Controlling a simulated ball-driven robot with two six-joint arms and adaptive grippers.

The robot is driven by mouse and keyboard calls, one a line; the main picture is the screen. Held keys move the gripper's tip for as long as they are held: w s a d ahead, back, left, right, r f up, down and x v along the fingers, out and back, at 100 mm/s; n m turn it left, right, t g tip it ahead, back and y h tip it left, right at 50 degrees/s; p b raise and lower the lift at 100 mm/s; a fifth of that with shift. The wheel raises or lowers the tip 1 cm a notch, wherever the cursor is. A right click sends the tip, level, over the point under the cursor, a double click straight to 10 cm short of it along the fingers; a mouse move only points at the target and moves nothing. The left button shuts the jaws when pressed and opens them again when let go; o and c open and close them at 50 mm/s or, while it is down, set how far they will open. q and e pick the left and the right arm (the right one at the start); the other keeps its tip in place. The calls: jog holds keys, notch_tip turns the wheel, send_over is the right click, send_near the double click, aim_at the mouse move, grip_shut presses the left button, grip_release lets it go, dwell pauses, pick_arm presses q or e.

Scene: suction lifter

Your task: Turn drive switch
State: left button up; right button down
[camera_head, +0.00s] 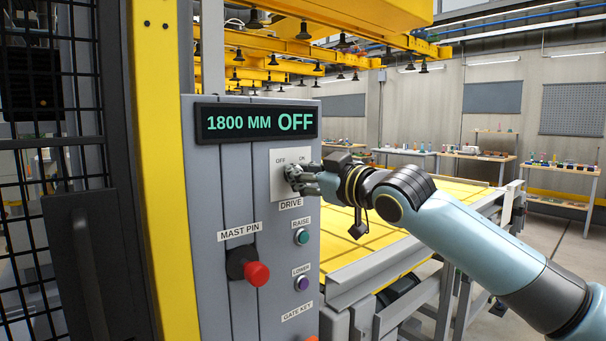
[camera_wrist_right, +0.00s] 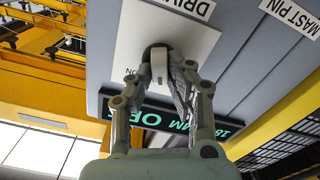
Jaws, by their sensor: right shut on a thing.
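The drive switch is a knob on a pale plate (camera_head: 279,184) marked OFF and ON, above the DRIVE label on the grey control panel (camera_head: 210,250). My right gripper (camera_head: 297,178) reaches it from the right and is shut on the knob, mostly hiding it in the head view. In the right wrist view the light-coloured knob (camera_wrist_right: 158,66) sits between the two fingers of my right gripper (camera_wrist_right: 166,68). The display (camera_head: 256,123) above reads 1800 MM OFF. My left gripper is not in view.
Below the switch are the green RAISE button (camera_head: 302,237), the purple LOWER button (camera_head: 302,283) and the red MAST PIN knob (camera_head: 256,273). A yellow post (camera_head: 163,170) and black mesh (camera_head: 60,130) stand left. A yellow-topped table (camera_head: 440,200) lies to the right, behind my right arm.

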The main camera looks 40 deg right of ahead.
jog(key=n, duration=0.4)
jog(key=shift+a+f+n+b, duration=0.1)
jog(key=shift+n+b, duration=0.2)
dwell(0.3)
jog(key=c, duration=1.3)
grip_release()
jog(key=shift+s+d, duration=0.15)
jog(key=shift+s, duration=1.75)
jog(key=shift+s+d, duration=0.1)
jog(key=shift+s, duration=1.75)
